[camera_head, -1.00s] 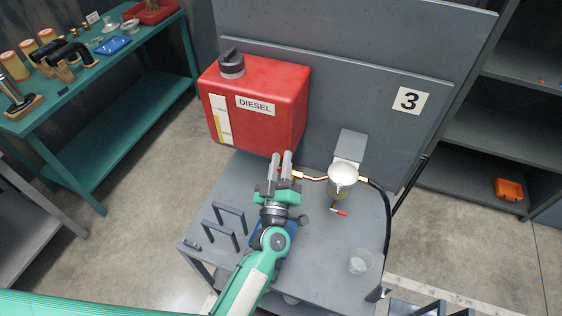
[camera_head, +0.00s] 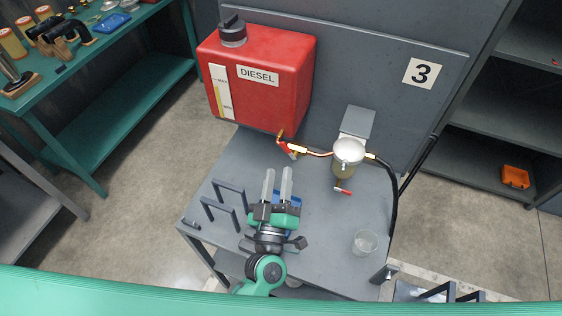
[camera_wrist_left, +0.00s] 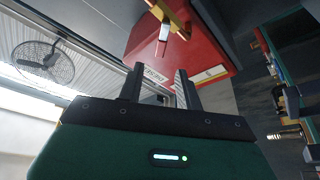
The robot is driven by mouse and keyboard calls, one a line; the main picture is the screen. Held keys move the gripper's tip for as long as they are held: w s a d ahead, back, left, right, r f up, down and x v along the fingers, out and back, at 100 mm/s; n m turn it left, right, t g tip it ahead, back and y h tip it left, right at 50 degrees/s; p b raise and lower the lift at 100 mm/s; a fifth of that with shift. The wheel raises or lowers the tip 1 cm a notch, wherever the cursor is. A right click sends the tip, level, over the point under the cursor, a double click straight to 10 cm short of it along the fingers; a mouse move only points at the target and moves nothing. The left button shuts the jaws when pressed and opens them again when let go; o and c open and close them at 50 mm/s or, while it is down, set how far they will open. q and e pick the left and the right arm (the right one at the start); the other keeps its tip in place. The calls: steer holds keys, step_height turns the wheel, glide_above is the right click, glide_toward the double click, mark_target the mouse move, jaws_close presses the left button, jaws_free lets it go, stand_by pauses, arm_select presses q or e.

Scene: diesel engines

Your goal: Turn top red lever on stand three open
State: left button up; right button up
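The red diesel tank (camera_head: 258,75) is mounted on the panel of the stand marked 3 (camera_head: 421,73). The top red lever (camera_head: 288,149) sits on a brass valve under the tank's lower right edge, angled down to the right. It also shows in the left wrist view (camera_wrist_left: 163,38), below the brass valve. A second red lever (camera_head: 343,191) is under the filter bowl (camera_head: 347,157). My left gripper (camera_head: 277,174) is open and empty, apart from and nearer than the top lever. Its two fingers also show in the left wrist view (camera_wrist_left: 158,88). My right gripper is not in view.
A copper pipe (camera_head: 313,153) joins the valve to the filter. A black hose (camera_head: 393,195) hangs at the right. A clear cup (camera_head: 365,242) and dark brackets (camera_head: 229,195) stand on the grey stand top. A blue object lies partly hidden by my left gripper.

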arm_select(q)
steer(key=shift+b+v, duration=0.4)
steer(key=shift+v, duration=1.3)
